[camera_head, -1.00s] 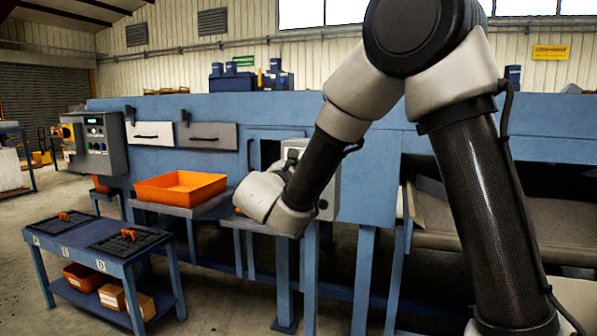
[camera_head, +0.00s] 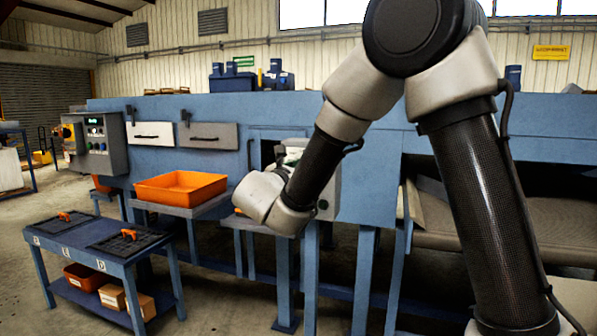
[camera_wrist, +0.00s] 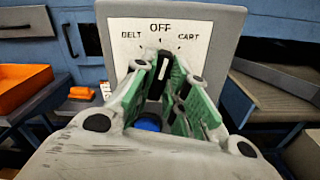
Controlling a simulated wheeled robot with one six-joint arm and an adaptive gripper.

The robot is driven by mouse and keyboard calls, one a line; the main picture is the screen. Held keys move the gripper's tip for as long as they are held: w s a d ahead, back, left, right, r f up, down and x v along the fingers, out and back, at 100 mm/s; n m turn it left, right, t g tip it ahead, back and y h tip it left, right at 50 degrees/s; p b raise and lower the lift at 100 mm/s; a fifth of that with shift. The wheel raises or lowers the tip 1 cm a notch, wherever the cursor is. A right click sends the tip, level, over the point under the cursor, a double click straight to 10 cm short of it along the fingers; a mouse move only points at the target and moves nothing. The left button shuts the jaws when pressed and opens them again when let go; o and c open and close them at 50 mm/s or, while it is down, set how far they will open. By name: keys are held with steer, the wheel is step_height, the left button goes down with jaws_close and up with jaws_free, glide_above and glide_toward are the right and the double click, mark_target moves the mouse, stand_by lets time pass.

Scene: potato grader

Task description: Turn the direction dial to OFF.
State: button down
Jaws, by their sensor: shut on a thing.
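The direction dial (camera_wrist: 166,56) is a dark knob with a white pointer line, on a white label plate (camera_wrist: 118,57) marked BELT, OFF and CART. The pointer stands nearly upright, towards OFF, with a slight lean to the right. My gripper (camera_wrist: 160,72) has green-padded fingers shut on the dial from both sides, hiding its edges. In the head view the grey control box (camera_head: 329,190) is partly behind my arm, and the dial cannot be seen there.
A blue spot (camera_wrist: 148,122) shows between my fingers. An orange tray (camera_head: 180,188) stands on a blue stand left of the box. A blue table (camera_head: 100,255) with black mats is at the lower left. A control panel (camera_head: 104,140) is farther left on the blue machine.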

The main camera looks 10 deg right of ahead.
steer(key=shift+n, duration=1.5)
steer(key=c, duration=1.4)
jaws_free()
steer(key=v, duration=1.2)
